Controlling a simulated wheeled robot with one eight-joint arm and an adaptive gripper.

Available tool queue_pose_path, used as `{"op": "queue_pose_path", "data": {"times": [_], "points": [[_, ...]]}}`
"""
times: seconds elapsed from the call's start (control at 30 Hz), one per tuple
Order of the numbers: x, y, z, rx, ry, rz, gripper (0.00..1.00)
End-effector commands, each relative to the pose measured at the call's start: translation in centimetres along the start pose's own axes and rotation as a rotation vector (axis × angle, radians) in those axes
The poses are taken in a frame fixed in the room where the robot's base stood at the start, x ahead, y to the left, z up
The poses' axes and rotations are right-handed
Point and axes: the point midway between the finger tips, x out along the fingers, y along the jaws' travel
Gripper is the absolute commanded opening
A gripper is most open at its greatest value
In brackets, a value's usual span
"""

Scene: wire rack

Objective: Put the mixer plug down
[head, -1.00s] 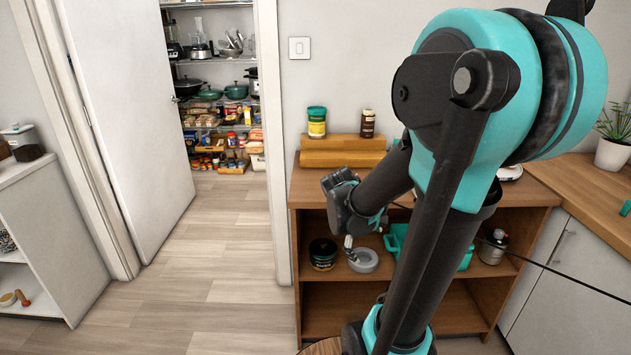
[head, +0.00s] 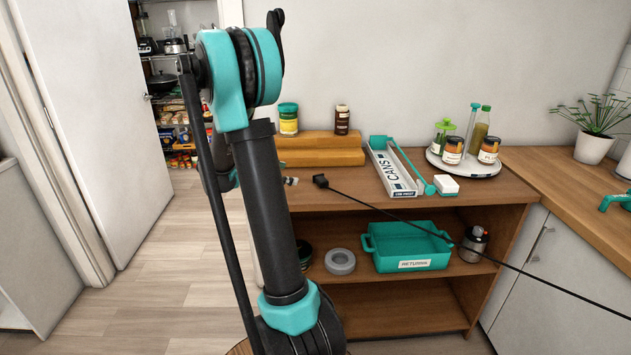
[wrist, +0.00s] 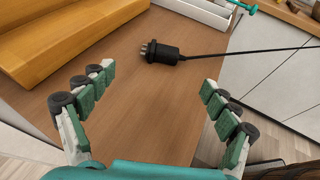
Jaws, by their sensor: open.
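The mixer plug (head: 320,181) is black with metal pins and a trailing black cable. It lies on the wooden top of the shelf unit (head: 365,195), near the left end. In the wrist view the plug (wrist: 160,53) rests on the wood beyond my fingertips, its pins pointing left and its cable running right. My gripper (wrist: 157,80) is open, with its fingers wide apart and nothing between them. In the head view my arm hides most of the gripper; only a fingertip shows just left of the plug.
A wooden step block (head: 320,150) with two jars stands behind the plug. A white cans tray (head: 393,172) lies to the right, then a round turntable (head: 463,166) with jars and bottles. A teal returns bin (head: 405,250) and a grey ring (head: 340,262) sit on the shelf below.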

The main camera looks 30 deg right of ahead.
Motion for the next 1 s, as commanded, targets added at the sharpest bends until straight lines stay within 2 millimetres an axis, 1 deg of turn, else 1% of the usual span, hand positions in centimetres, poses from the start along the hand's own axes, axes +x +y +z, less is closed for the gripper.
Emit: {"op": "queue_pose_path", "data": {"times": [0.03, 0.1, 0.3, 0.43, 0.67, 1.0], "points": [[1.2, -0.1, 0.0, 0.002, 0.0, -0.004, 0.88], [2.5, -0.1, 0.0, 0.002, 0.0, -0.004, 0.88], [6.2, -0.1, 0.0, 0.003, 0.001, -0.003, 0.88], [7.5, -0.1, 0.0, 0.002, 0.001, -0.001, 0.88], [8.6, 0.0, 0.1, 0.002, 0.001, 0.0, 0.88], [12.9, -0.1, 0.3, 0.002, 0.001, -0.001, 0.88]]}}
